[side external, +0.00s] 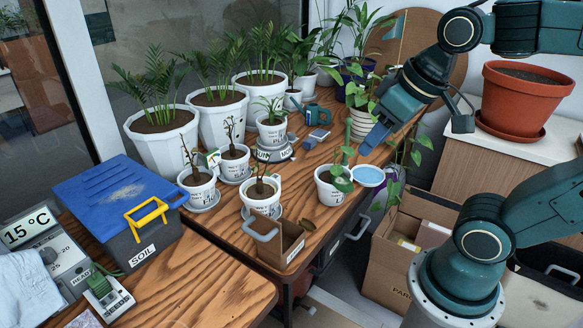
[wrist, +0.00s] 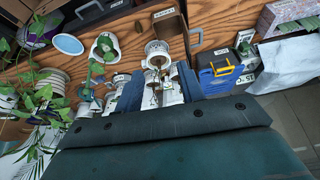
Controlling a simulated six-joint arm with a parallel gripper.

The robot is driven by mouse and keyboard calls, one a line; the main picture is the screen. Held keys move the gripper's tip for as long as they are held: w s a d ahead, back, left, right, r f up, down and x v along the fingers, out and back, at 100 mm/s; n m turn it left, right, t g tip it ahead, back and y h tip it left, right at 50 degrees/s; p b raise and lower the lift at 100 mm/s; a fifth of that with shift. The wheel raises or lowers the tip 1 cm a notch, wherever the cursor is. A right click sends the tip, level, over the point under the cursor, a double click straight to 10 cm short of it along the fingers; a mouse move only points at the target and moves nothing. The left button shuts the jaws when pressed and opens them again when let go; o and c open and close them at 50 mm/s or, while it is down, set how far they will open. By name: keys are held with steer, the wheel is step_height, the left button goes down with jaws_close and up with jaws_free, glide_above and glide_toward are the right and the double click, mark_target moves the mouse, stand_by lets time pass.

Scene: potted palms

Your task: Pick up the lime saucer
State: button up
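No saucer in view is clearly lime in colour. A pale blue round saucer (side external: 368,176) lies at the right edge of the wooden bench, beside a small white pot (side external: 330,188) with a leafy plant; it also shows in the wrist view (wrist: 68,44) at upper left. Several white pots with bare-stemmed plants stand on white saucers (side external: 204,207); their labels are too small to read. My gripper (side external: 373,138) is above the bench's right side, above and apart from the pale blue saucer. In the wrist view its two fingers (wrist: 160,88) are spread with nothing held between them.
A wooden box (side external: 280,246) stands at the bench's front corner. A blue-lidded soil bin (side external: 120,205) is at left. Large white palm pots (side external: 165,145) line the back. A climbing plant's striped pot (side external: 361,124) is close to my gripper. A cardboard box (side external: 390,262) sits below.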

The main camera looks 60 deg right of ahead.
steer(key=shift+s+a+f+n, duration=0.2)
steer(key=shift+s+a+n, duration=0.05)
steer(key=shift+s, duration=0.4)
steer(key=shift+s+a+f+n, duration=0.2)
steer(key=shift+s+a+n, duration=0.05)
steer(key=shift+s, duration=0.35)
steer(key=shift+c, duration=1.2)
steer(key=shift+w, duration=0.1)
